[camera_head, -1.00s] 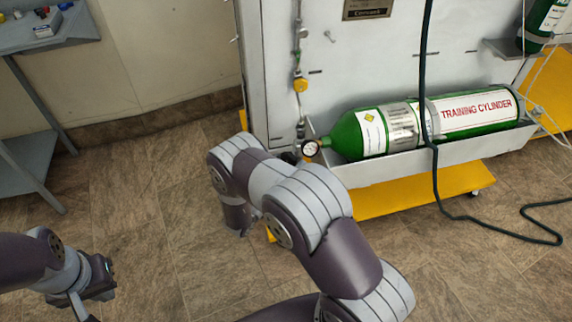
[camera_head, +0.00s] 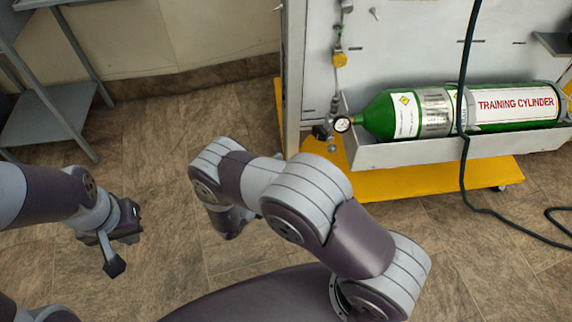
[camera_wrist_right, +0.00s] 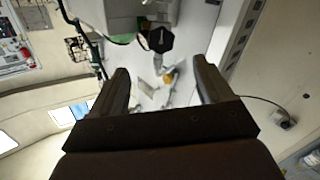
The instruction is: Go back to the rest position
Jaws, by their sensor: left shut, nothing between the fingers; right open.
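My left gripper (camera_head: 114,266) hangs over the bare floor at the left in the head view. Its fingers are shut with nothing between them. My right arm crosses the middle of the head view, and its gripper is mostly hidden behind its own links. In the right wrist view my right gripper (camera_wrist_right: 160,72) is open, its two dark fingers wide apart and empty. The green training cylinder (camera_head: 380,112) lies in its trough (camera_head: 420,152) at the right, with a round gauge (camera_head: 342,124) at its left end. Both arms are apart from it.
A yellow wheeled base (camera_head: 440,180) stands under the white panel (camera_head: 400,45). A dark hose (camera_head: 465,100) hangs over the cylinder and trails on the floor. A grey shelf unit (camera_head: 45,113) stands at the upper left. The floor (camera_head: 150,170) between is clear.

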